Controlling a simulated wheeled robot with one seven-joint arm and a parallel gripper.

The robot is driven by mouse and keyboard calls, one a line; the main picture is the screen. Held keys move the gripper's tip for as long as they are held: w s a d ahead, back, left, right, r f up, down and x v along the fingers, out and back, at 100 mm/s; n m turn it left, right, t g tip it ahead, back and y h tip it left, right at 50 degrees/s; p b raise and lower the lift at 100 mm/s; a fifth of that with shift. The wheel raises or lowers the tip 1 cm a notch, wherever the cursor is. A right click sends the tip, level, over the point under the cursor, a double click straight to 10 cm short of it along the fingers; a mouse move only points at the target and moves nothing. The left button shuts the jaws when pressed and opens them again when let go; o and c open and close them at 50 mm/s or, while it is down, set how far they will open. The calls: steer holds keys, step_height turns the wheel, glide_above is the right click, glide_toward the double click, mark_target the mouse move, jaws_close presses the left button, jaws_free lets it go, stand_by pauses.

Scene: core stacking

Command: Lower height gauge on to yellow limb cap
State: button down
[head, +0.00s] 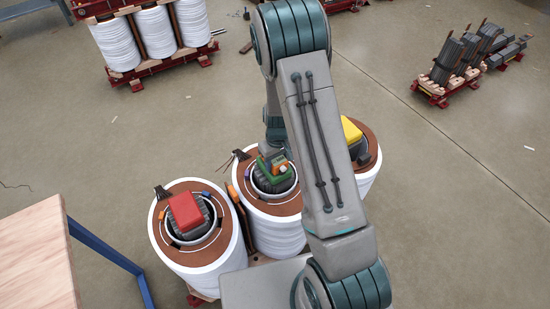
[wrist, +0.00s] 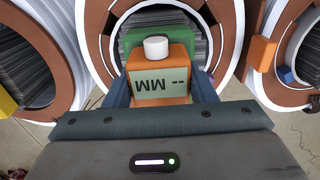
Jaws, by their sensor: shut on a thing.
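The height gauge (wrist: 160,75) is an orange block with a white round knob and a display reading "-- MM" upside down in the wrist view. My gripper (wrist: 160,92) is shut on it, a dark finger on each side. The yellow limb cap (head: 351,131) is on the right coil, partly hidden by my arm. A yellow corner (wrist: 6,103) shows at the wrist view's left edge. My gripper is mostly hidden in the head view.
The left white coil (head: 200,250) holds a red cap (head: 185,211). A wooden table (head: 40,255) with a blue frame stands at the lower left. More coils (head: 155,38) stand at the back left and stacked dark cores (head: 460,58) at the back right. Floor between is clear.

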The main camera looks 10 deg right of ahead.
mark_target(277, 159)
steer(key=shift+r, duration=0.15)
steer(key=shift+r+p, duration=1.55)
steer(key=shift+r, duration=0.85)
steer(key=shift+r+p, duration=0.8)
steer(key=shift+r, duration=0.7)
